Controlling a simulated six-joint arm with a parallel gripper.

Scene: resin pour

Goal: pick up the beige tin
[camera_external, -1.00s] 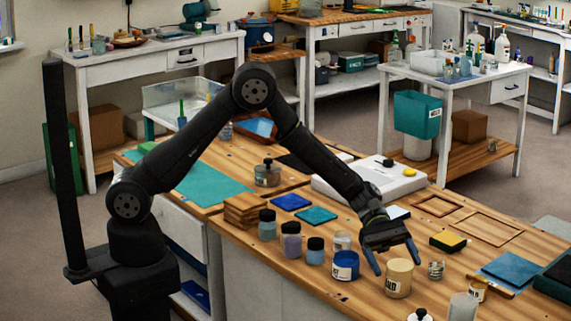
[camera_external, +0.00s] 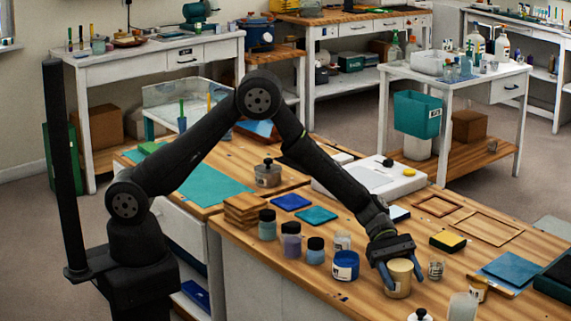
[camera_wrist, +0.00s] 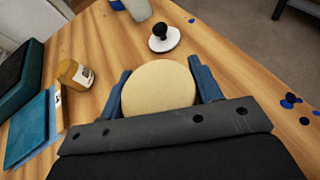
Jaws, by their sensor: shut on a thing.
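The beige tin (camera_external: 399,279) stands upright on the wooden bench near its front edge. In the wrist view its round beige top (camera_wrist: 158,87) fills the space between two blue fingers. My gripper (camera_external: 401,276) is lowered over the tin with a finger on either side, shut on it. In the wrist view my gripper (camera_wrist: 160,84) shows a finger against each side of the tin. I cannot see any gap between the tin and the bench.
A blue tin (camera_external: 345,266) stands just left of the beige tin. A small patterned jar (camera_external: 436,270) stands to its right. A white piece with a black knob (camera_wrist: 163,38) and an amber jar (camera_wrist: 75,74) are nearby. A yellow-topped block (camera_external: 448,241) lies behind.

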